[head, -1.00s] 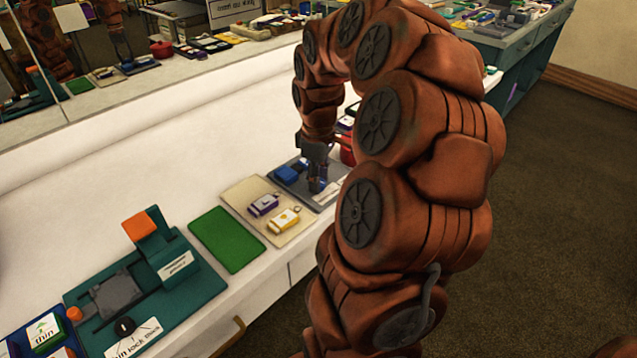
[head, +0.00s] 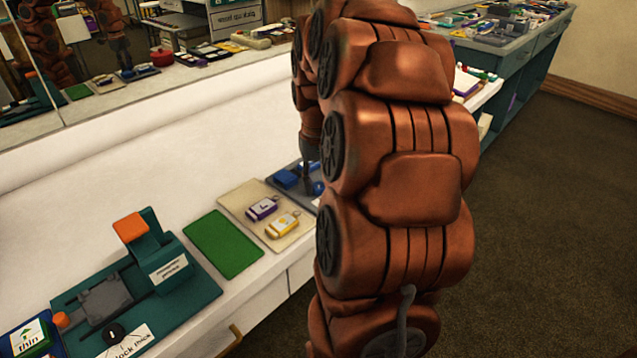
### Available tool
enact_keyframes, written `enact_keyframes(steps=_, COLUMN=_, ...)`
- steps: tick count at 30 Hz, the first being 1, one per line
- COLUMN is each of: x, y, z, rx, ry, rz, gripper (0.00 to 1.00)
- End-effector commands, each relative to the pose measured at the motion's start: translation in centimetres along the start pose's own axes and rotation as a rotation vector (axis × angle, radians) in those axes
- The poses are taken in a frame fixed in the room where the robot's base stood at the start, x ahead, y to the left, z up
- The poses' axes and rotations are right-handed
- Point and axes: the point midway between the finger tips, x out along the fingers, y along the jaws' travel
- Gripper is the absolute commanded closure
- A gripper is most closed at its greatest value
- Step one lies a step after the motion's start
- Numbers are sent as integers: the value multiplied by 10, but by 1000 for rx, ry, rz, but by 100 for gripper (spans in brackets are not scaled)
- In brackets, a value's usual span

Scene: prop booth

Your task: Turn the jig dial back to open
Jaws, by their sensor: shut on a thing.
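A grey jig plate (head: 300,195) lies on the white bench at picture centre, partly behind my arm. A blue block (head: 287,178) stands on its left part. A small rounded blue knob (head: 318,188), seemingly the jig dial, shows at its right, beside my arm. My gripper (head: 312,174) points down over the plate and is shut at the knob. My arm hides much of the fingers and the plate's right side. The dial's marks and its turned position cannot be read.
A beige tray (head: 237,198) with purple-and-white and yellow-and-white tags lies left of the jig. Further left are a green mat (head: 223,243) and a teal press (head: 165,265) with an orange-topped lever and a black knob (head: 115,334).

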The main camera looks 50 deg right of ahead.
Motion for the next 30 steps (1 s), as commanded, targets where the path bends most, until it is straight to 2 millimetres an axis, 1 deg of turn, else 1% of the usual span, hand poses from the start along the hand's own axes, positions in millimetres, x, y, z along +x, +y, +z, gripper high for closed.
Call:
enact_keyframes(steps=3, x=0, y=0, z=0, rx=62, ry=-1, rz=1, gripper=100)
enact_keyframes(steps=10, x=0, y=0, z=0, rx=136, ry=-2, rz=-1, gripper=100)
enact_keyframes(steps=26, x=0, y=0, z=0, rx=159, ry=-3, rz=0, gripper=100)
enact_keyframes(steps=27, x=0, y=0, z=0, rx=159, ry=-3, rz=0, gripper=65)
enact_keyframes(steps=30, x=0, y=0, z=0, rx=159, ry=-2, rz=0, gripper=55)
